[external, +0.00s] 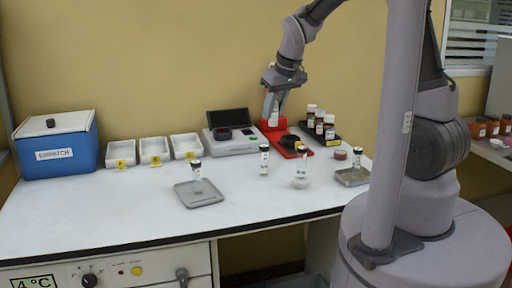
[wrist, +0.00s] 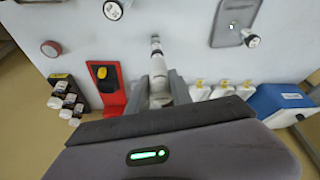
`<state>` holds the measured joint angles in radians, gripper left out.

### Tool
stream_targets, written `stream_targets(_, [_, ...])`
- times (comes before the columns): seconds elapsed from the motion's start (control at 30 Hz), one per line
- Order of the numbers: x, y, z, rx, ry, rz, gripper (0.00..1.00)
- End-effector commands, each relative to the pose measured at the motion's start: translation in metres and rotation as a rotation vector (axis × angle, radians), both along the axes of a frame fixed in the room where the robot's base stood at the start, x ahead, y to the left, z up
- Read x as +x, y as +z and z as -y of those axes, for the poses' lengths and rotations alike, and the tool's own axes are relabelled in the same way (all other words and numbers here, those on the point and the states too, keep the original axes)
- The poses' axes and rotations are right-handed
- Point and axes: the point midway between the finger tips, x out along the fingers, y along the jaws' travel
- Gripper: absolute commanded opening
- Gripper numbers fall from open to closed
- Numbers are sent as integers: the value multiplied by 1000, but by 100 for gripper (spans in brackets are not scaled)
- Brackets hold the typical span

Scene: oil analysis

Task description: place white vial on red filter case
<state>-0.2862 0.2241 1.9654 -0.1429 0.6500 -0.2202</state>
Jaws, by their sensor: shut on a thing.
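My gripper (external: 275,99) is shut on a white vial (external: 274,117) and holds it upright above the bench. In the wrist view the held vial (wrist: 159,92) shows between the two fingers (wrist: 161,84). The red filter case (external: 291,146) lies on the bench below and right of the gripper, with a black round part and a bit of yellow on it. A red upright part stands behind the held vial. In the wrist view the case (wrist: 112,98) is left of the fingers, apart from the vial.
A black-capped vial (external: 264,160) and a flask (external: 300,170) stand in front. Brown bottles (external: 319,122) stand right of the case. A scale (external: 232,143) and white bins (external: 154,150) are left. Grey trays (external: 200,198) hold vials. The front left bench is clear.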

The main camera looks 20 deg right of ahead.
Motion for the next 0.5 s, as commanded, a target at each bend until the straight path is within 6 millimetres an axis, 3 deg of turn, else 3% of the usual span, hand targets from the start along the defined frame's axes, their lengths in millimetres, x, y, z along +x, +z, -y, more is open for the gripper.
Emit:
stream_targets(0.17, [34, 3, 56, -1, -117, 1, 0])
stream_targets(0.33, [66, 3, 136, -2, -266, 0, 0])
stream_targets(0.5, [83, 1, 215, -3, -398, 1, 0])
